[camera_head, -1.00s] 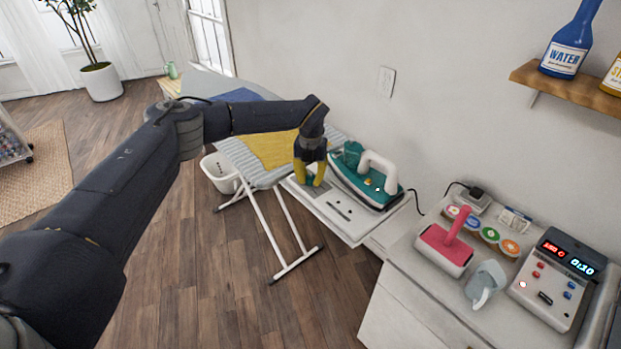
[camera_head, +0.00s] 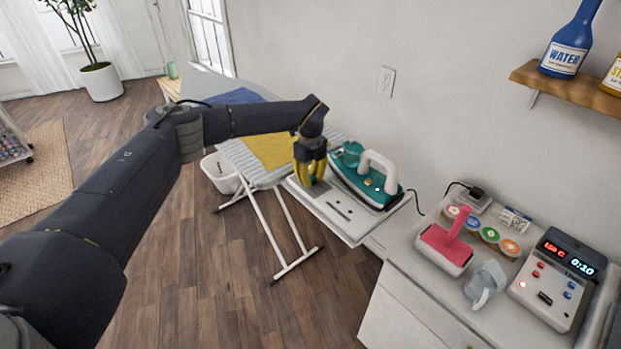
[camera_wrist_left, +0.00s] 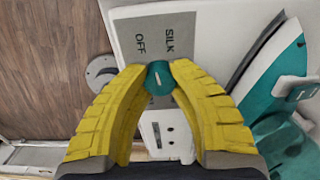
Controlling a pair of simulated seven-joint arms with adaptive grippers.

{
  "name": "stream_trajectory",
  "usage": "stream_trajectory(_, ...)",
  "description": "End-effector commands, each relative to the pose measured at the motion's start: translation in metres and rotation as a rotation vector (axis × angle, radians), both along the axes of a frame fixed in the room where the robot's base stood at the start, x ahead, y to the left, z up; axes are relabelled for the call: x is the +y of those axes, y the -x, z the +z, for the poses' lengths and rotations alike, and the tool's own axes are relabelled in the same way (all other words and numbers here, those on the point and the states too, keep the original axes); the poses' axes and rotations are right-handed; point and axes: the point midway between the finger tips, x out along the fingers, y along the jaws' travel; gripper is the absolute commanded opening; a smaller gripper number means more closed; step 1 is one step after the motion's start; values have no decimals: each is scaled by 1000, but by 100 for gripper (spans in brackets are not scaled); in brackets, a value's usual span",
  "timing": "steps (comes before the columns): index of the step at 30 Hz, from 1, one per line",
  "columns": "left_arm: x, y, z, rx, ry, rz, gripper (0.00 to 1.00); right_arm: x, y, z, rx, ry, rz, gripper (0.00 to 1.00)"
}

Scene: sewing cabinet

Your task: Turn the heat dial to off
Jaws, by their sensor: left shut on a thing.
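The heat dial (camera_wrist_left: 160,77) is a small round teal knob with a pale pointer line, on a grey plate (camera_wrist_left: 165,38) marked SILK and OFF. In the left wrist view the two yellow fingertips of my left gripper (camera_wrist_left: 158,74) are shut on the dial from both sides. The pointer line is slightly tilted, near upright in that view. In the head view my left gripper (camera_head: 312,175) reaches down onto the white panel, and it hides the dial. My right gripper is not in view.
A teal and white iron (camera_head: 365,178) stands just right of my left gripper. The ironing board (camera_head: 230,150) with a yellow cloth (camera_head: 272,150) is to its left.

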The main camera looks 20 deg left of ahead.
Motion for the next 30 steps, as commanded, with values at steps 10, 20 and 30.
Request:
stream_trajectory(10,0,0,0,0,1,252,0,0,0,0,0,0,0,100)
stream_trajectory(20,0,0,0,0,0,371,0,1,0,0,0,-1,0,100)
stream_trajectory(30,0,0,0,0,0,396,0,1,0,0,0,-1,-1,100)
